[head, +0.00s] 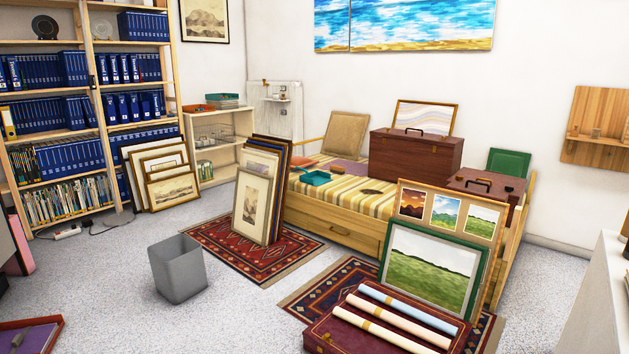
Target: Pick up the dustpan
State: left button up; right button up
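A teal, shallow, pan-shaped thing (315,178), which looks like the dustpan, lies on the striped cover of the low wooden bed (340,196), near its left end. It lies flat and nothing visibly covers it. Neither of my grippers shows in the head view, so I cannot tell how they stand relative to it.
A grey bin (178,270) stands on the carpet. Framed prints (254,205) lean at the bed's front left. More frames (434,262) and a dark red case with rolled prints (340,336) block its front right. A brown chest (415,156) stands on the bed.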

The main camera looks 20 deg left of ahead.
aim_at(316, 178)
jog(key=i+j, duration=1.85)
jog(key=j, duration=0.2)
jog(key=i+j, duration=0.9)
jog(key=i+j+z, duration=0.1)
jog(key=i, duration=0.35)
jog(key=i+j+z, duration=0.1)
jog(key=i, duration=0.35)
jog(key=i+j, duration=0.3)
jog(key=i+z, duration=0.25)
jog(key=i, duration=0.25)
jog(key=i+j+z, duration=0.25)
jog(key=i, duration=0.2)
